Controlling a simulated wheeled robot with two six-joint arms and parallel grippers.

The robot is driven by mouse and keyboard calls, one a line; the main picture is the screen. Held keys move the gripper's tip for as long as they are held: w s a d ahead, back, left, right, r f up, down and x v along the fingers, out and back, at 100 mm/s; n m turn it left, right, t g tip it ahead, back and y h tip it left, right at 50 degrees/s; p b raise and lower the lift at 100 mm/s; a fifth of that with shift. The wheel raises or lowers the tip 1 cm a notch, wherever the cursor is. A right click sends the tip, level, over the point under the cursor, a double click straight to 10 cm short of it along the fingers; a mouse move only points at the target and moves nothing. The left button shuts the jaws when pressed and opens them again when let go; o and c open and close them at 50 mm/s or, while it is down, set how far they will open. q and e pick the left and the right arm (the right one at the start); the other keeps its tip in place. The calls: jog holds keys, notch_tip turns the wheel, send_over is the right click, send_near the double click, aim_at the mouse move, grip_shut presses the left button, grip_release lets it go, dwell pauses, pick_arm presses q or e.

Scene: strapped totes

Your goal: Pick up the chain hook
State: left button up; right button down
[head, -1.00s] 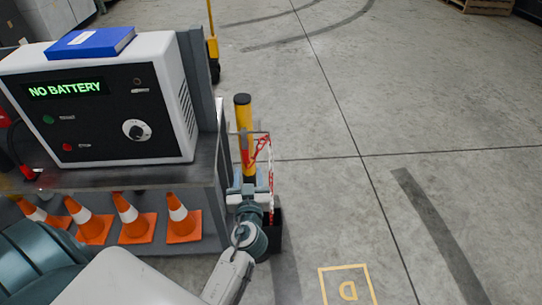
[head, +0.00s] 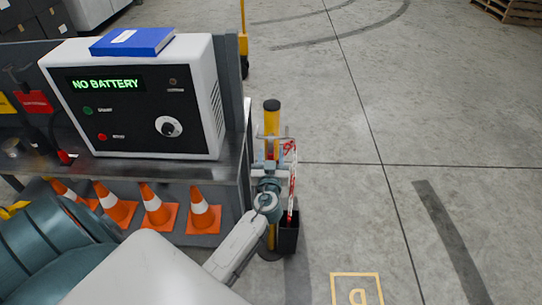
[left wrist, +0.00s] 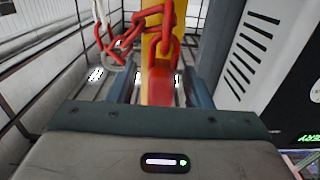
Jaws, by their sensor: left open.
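A yellow post (head: 271,122) with a dark cap stands just right of the bench. A red and white chain (head: 291,170) hangs beside it, its lower end reaching a black bin. In the left wrist view, red links of the chain (left wrist: 135,32) cross in front of the post (left wrist: 154,55). A red part (left wrist: 161,85) lies between the fingers, against the post; I cannot tell whether it is the hook. My left gripper (head: 269,165) is at the post, its fingers open (left wrist: 162,90) on either side of the red part. My right gripper is out of view.
A white "NO BATTERY" unit (head: 137,128) with a blue book (head: 133,41) on top stands on the bench left of the post. Several orange cones (head: 155,210) are underneath. A black bin (head: 288,238) stands at the post's foot. The floor to the right is open.

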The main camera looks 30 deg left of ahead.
pick_arm(q)
jog(key=shift+w+a, duration=0.25)
jog(key=shift+w, duration=0.1)
grip_shut()
